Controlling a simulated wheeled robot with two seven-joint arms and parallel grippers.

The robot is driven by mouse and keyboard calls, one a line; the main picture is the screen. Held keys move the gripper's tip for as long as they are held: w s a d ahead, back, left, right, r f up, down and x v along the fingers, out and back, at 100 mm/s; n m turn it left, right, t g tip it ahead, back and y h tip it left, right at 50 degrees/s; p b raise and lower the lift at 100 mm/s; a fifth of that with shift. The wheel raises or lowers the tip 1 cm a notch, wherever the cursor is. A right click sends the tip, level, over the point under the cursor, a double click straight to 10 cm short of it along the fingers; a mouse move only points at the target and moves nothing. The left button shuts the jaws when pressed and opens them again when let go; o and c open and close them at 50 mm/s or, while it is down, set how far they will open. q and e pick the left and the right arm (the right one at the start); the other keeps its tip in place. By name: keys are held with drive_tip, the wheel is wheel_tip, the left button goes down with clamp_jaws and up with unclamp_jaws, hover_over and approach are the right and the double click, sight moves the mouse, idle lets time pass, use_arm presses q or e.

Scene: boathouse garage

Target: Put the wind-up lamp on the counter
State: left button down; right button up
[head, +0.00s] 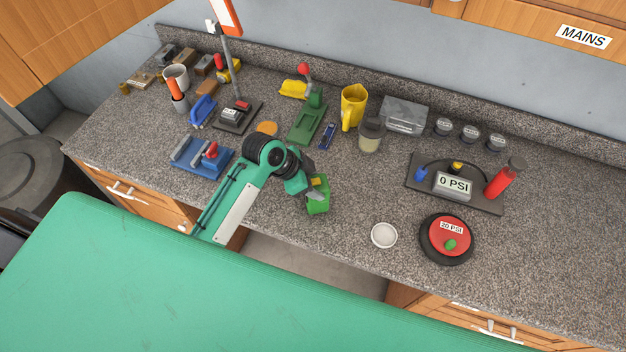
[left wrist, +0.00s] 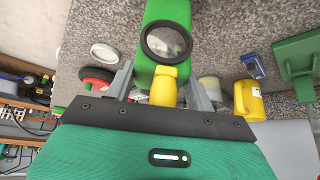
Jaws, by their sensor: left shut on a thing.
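The wind-up lamp (head: 319,205) is a green block with a yellow part on it. In the left wrist view the lamp (left wrist: 152,68) shows a round, dark-rimmed lens and a yellow piece between the fingers. My left gripper (head: 314,190) is shut on the lamp, over the front part of the speckled grey counter (head: 560,270). I cannot tell whether the lamp touches the countertop. The left gripper also shows in the left wrist view (left wrist: 162,88). My right gripper is in neither view.
A white dish (head: 384,235) and a red 20 PSI disc (head: 440,237) lie to the lamp's right. Behind it stand a green stand (head: 305,124), a yellow jug (head: 353,106) and a jar (head: 371,136). A blue clamp-like tool (head: 190,158) is at left. The counter's right end is clear.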

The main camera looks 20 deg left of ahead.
use_arm(q)
drive_tip(key=shift+f, duration=0.5)
idle(0.3)
drive_tip(key=shift+c, duration=2.2)
unclamp_jaws()
drive_tip(key=shift+f, duration=0.1)
drive_tip(key=b+v, duration=0.4)
drive_tip(key=v, duration=1)
drive_tip(key=shift+d, duration=0.1)
